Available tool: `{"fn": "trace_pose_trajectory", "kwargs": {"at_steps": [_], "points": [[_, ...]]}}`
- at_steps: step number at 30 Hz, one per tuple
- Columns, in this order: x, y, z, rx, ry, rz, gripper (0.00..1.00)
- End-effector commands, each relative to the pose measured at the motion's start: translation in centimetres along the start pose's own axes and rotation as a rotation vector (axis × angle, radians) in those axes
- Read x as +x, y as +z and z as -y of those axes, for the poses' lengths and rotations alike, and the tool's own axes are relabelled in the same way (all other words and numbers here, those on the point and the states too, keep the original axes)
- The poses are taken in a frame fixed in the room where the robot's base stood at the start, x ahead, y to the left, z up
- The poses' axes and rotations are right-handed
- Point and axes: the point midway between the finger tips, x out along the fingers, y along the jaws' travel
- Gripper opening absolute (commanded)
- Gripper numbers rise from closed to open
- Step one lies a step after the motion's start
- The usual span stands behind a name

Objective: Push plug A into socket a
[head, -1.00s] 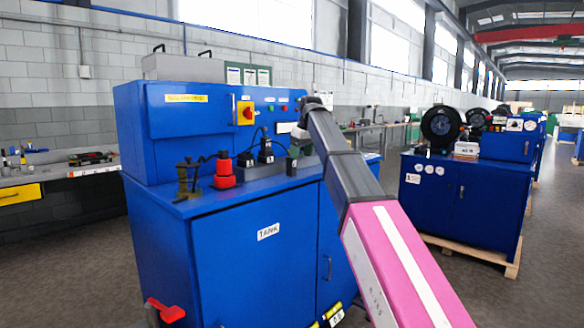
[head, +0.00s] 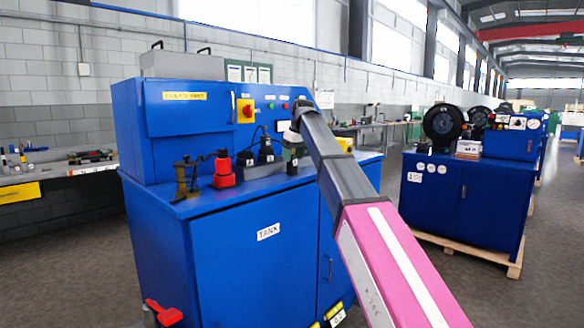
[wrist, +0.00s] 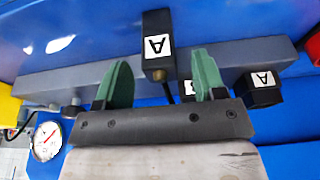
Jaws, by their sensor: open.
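In the wrist view, my gripper (wrist: 162,90) is open, its two green fingers apart with nothing seen held between them. A black block with a white A label (wrist: 154,58) shows between and beyond the fingers, with a cable just below it. A second black piece labelled A (wrist: 262,90) is just right of the right finger. I cannot tell for sure which is plug A and which is socket a. A piece labelled B (wrist: 187,90) is partly hidden behind the right finger. In the head view, my gripper (head: 292,156) is low over the bench top, right of the black cabled pieces (head: 265,151).
The blue cabinet (head: 260,270) carries a red piece (head: 223,170) and a brass-coloured fitting (head: 187,178) at left. A red-and-yellow switch (head: 246,111) is on the panel behind. A grey bar (wrist: 70,85) and a round gauge (wrist: 46,141) show in the wrist view.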

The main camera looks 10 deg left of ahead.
Motion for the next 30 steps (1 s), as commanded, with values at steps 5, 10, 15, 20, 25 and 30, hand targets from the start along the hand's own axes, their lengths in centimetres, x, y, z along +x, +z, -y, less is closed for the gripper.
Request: {"fn": "trace_pose_trajectory", "kwargs": {"at_steps": [5,10,15,20,25,30], "points": [[2.7,-0.1,0.1,0.001,-0.001,0.001,0.64],[3.6,-0.2,0.1,0.0,0.001,-0.001,0.64],[3.6,-0.2,0.1,0.0,0.001,-0.001,0.57],[3.6,-0.2,0.1,0.0,0.001,-0.001,0.09],[3.6,-0.2,0.1,0.0,0.001,-0.001,0.05],[3.4,-0.2,0.1,0.0,0.001,-0.001,0.05]]}}
